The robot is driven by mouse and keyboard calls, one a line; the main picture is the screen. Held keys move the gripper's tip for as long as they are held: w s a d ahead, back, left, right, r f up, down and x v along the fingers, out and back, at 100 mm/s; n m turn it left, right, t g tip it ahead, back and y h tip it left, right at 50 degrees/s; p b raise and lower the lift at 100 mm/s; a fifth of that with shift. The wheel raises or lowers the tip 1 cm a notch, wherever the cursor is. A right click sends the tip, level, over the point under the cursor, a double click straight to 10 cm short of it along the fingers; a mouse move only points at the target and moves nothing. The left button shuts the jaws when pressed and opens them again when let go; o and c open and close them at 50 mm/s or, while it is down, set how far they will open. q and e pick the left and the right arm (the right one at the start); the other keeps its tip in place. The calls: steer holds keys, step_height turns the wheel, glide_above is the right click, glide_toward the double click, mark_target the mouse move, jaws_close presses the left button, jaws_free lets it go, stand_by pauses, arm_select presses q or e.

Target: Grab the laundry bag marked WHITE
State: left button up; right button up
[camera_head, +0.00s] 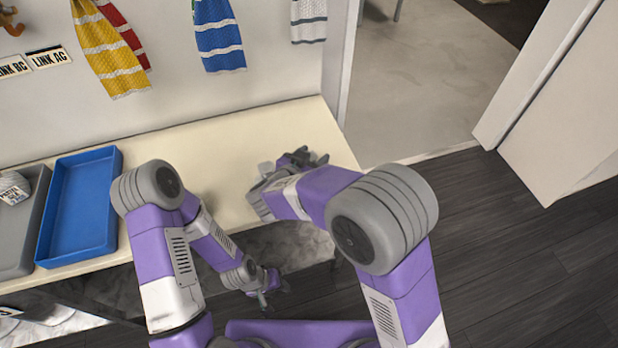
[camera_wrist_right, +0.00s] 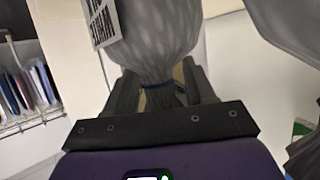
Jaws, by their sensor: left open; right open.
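In the right wrist view a grey bag (camera_wrist_right: 160,35), gathered at a dark tie, has its neck between the fingers of my right gripper (camera_wrist_right: 158,88). The jaws are open around the neck. A white tag (camera_wrist_right: 101,22) with dark print hangs at the bag's left side; its word is tilted and cut off, so I cannot read it surely. In the head view my right gripper (camera_head: 300,158) is over the right end of the cream bench, and its arm hides most of what is there. My left gripper (camera_head: 268,287) is open and empty, below the bench's front edge.
The cream bench (camera_head: 225,128) holds a blue tray (camera_head: 80,205) and a grey tray (camera_head: 36,225) with a tagged pale bundle (camera_head: 14,187). Striped towels (camera_head: 219,40) hang on the wall above. Dark floor (camera_head: 510,250) lies open to the right, near a doorway.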

jaws_close()
steer(key=shift+r, duration=0.15)
